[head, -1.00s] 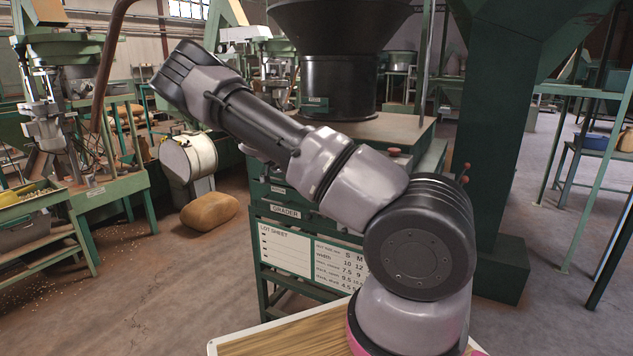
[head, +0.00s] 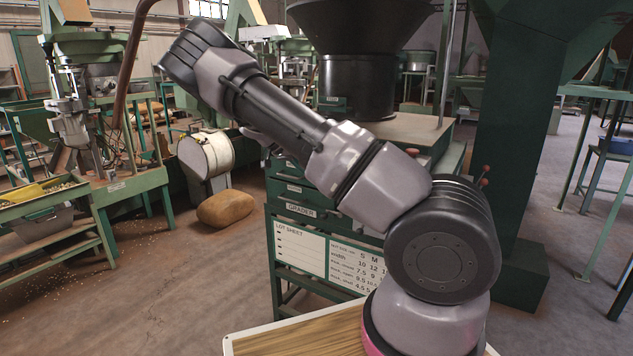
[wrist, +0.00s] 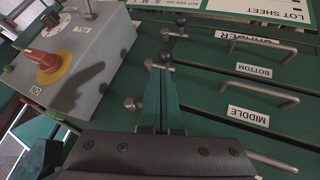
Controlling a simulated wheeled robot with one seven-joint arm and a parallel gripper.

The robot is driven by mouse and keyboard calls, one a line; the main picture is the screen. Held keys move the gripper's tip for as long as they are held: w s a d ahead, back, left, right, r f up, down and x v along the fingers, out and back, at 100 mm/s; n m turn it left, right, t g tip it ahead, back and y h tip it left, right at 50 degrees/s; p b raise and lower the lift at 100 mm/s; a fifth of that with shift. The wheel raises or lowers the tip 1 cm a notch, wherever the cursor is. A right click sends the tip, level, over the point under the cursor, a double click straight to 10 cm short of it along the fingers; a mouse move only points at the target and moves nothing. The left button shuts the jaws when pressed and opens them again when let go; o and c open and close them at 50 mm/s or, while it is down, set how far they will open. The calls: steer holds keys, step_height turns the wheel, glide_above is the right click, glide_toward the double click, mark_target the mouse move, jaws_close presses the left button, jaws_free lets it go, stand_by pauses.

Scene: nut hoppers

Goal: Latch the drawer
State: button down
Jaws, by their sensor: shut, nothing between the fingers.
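In the wrist view the green cabinet front appears upside down. Its drawers carry the labels BOTTOM (wrist: 253,70) and MIDDLE (wrist: 248,115), each with a metal bar handle. Several ball-ended latch levers line the drawers' left side, one by the bottom drawer (wrist: 165,56) and another lower down (wrist: 131,103). My gripper (wrist: 160,70) is shut and empty, its tips close to the lever by the bottom drawer; contact is unclear. The top drawer is mostly hidden behind my gripper. In the head view my arm covers much of the cabinet (head: 283,232) and hides my gripper.
A grey control box (wrist: 95,85) with a red knob on a yellow ring stands left of the levers in the wrist view. A lot sheet (head: 300,249) hangs below the drawers. A sack (head: 225,207) lies on open floor to the left.

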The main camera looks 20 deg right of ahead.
steer(key=v, duration=0.4)
steer(key=s+r+n+t+y, duration=0.25)
steer(key=s+r+y, duration=0.75)
steer(key=s+r, duration=0.75)
steer(key=s+a+r+n+t, duration=0.1)
steer(key=s+r+n+t, duration=0.1)
steer(key=s, duration=0.7)
steer(key=s+a+r+n+t, duration=0.2)
steer(key=s+r+n, duration=0.1)
steer(key=s, duration=0.7)
steer(key=shift+s+r+n, duration=0.2)
steer(key=shift+r+n, duration=0.15)
steer(key=shift+r, duration=0.55)
